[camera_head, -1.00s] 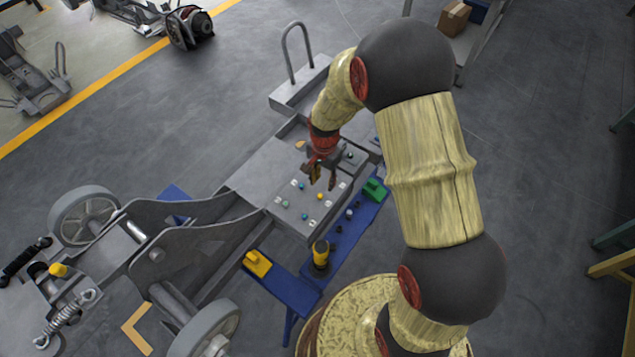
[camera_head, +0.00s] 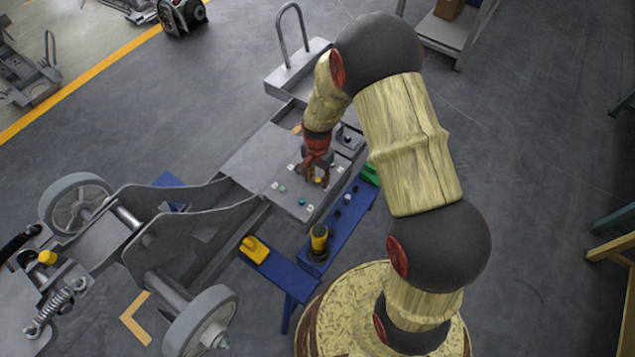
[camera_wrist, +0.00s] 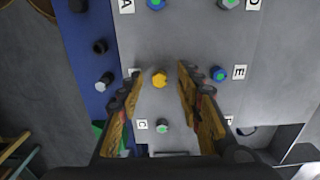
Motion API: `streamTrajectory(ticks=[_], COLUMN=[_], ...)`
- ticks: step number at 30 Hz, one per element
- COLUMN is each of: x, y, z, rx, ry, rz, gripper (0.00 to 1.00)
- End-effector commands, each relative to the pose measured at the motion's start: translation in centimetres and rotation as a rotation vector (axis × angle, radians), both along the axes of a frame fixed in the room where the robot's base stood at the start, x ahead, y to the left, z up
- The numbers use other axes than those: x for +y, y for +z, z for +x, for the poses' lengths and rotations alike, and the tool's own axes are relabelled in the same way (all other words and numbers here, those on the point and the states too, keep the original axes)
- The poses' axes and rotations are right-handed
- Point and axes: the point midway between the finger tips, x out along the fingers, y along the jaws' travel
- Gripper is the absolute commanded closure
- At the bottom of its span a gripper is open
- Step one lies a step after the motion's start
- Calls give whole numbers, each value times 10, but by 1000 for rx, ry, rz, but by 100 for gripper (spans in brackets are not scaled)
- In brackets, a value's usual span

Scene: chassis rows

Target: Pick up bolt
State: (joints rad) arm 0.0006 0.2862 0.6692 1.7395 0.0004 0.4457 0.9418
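A yellow bolt (camera_wrist: 160,79) stands on the grey chassis plate (camera_wrist: 272,40), between my open fingers in the wrist view. It also shows beside my fingertips in the head view (camera_head: 319,181). My gripper (camera_wrist: 158,72) is open and empty, above the plate with one finger on each side of the yellow bolt. Other bolts stand on the plate: a blue one (camera_wrist: 218,73) by label E, a green-topped one (camera_wrist: 162,125) by label C, another blue one (camera_wrist: 156,4) and a green-topped one (camera_wrist: 227,4). The task does not say which bolt.
A blue side shelf (camera_head: 340,222) beside the plate holds several dark and grey bolts, a yellow-and-black tool (camera_head: 319,240) and a green block (camera_head: 370,175). A yellow block (camera_head: 255,248) sits on another blue ledge. A chassis wheel (camera_head: 200,325) is at front left.

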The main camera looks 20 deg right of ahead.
Motion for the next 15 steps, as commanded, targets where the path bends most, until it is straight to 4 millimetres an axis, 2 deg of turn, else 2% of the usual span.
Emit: streamTrajectory(ticks=[15], x=[0], y=[0], z=[0], rx=[1], ry=[0], rz=[-1], gripper=[94])
